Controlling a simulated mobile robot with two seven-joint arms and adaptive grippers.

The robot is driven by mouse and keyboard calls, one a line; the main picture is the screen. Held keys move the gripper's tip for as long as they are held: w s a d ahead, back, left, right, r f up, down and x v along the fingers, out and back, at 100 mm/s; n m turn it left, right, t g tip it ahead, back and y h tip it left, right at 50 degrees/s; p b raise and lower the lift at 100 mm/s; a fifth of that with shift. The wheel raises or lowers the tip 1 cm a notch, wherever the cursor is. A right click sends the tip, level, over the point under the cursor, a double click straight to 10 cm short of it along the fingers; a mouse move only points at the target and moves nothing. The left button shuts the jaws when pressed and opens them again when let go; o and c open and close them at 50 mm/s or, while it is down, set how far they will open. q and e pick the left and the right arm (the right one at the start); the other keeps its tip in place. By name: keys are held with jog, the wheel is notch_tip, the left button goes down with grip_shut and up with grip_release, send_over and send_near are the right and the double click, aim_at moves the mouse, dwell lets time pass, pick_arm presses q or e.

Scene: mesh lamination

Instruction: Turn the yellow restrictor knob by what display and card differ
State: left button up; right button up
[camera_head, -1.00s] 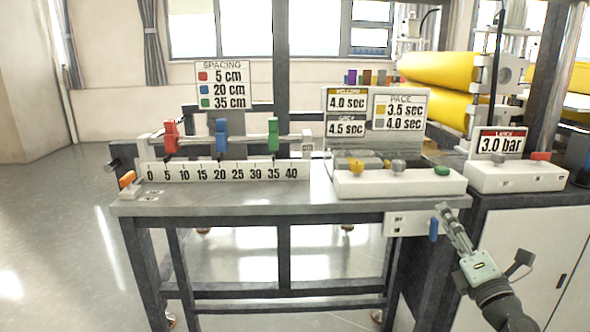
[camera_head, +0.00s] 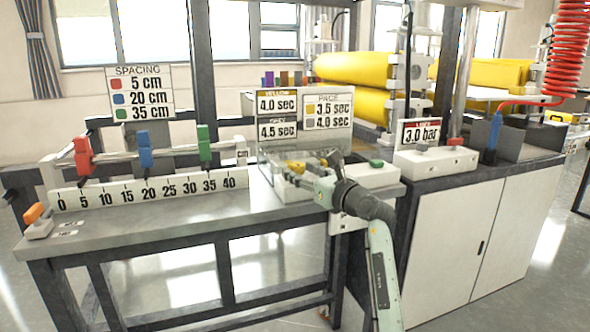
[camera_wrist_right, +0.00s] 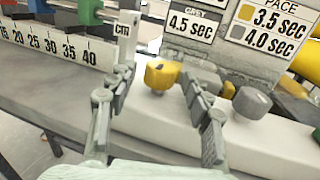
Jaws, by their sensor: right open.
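The yellow restrictor knob (camera_wrist_right: 162,75) sits on a white block (camera_wrist_right: 182,122), with a dark mark on its top. In the right wrist view it shows between the fingers of my open, empty right gripper (camera_wrist_right: 165,85), just beyond the tips. My right gripper (camera_head: 300,171) is over the block in the head view and partly hides it. The yellow display (camera_head: 276,104) reads 4.0 sec and the grey display (camera_head: 278,131) 4.5 sec. The PACE card (camera_head: 328,112) reads yellow 3.5 sec and grey 4.0 sec. My left gripper is not in view.
The grey knob (camera_wrist_right: 251,101) stands right of the yellow one. A numbered scale (camera_head: 150,190) with coloured clamps is to the left. A second white block (camera_head: 436,160) stands right. The front bench top (camera_head: 190,212) is clear.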

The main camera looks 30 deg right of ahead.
jog(key=shift+w, duration=1.05)
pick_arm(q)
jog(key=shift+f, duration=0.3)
pick_arm(e)
jog(key=shift+c, duration=0.5)
